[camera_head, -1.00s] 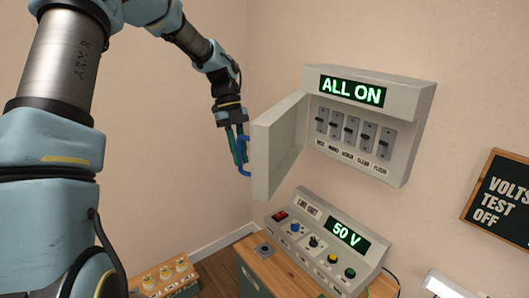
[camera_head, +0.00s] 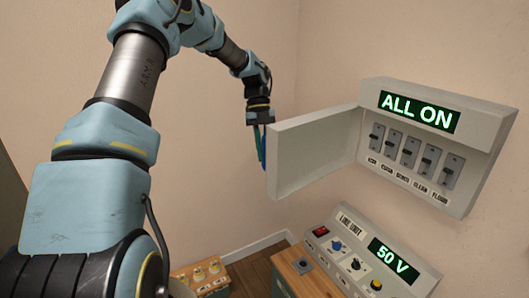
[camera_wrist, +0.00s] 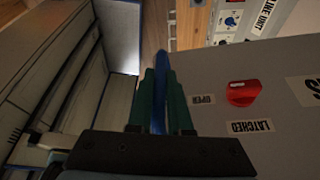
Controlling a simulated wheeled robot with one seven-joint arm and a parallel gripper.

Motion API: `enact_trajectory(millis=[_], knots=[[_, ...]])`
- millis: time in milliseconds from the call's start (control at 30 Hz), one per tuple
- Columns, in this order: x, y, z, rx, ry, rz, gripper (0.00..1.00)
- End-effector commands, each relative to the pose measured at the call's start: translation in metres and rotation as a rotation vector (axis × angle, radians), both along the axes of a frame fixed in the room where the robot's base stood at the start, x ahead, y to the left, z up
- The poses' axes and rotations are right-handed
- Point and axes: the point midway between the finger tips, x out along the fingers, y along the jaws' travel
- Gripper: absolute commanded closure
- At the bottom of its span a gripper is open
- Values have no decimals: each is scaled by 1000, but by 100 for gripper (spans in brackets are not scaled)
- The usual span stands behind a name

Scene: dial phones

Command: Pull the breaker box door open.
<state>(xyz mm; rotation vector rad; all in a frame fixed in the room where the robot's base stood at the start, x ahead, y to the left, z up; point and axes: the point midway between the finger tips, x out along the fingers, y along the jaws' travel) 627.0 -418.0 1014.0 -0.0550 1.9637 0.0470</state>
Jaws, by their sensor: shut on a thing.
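The breaker box (camera_head: 472,177) is on the wall, with a lit ALL ON display and several grey switches. Its door (camera_head: 315,150) stands wide open, swung out to the left, with its inner face showing in the head view. My gripper (camera_head: 262,148) is at the door's free edge, its green fingers partly hidden behind it. In the wrist view my gripper (camera_wrist: 160,90) is shut on the blue handle (camera_wrist: 159,70). The door's grey front (camera_wrist: 270,80) carries a red knob (camera_wrist: 243,93) between OPEN and LATCHED labels.
A small wooden board with pale knobs (camera_head: 202,276) is at the lower left. Bare wall lies behind my arm.

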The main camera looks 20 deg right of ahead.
Motion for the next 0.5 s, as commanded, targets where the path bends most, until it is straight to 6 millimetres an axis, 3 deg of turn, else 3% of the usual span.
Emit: enact_trajectory(millis=[133,167,200,400,500], knots=[[0,0,0,1,-1,1,100],[0,0,0,1,-2,1,82],[0,0,0,0,-1,1,77],[0,0,0,0,-1,0,55],[0,0,0,0,-1,0,53]])
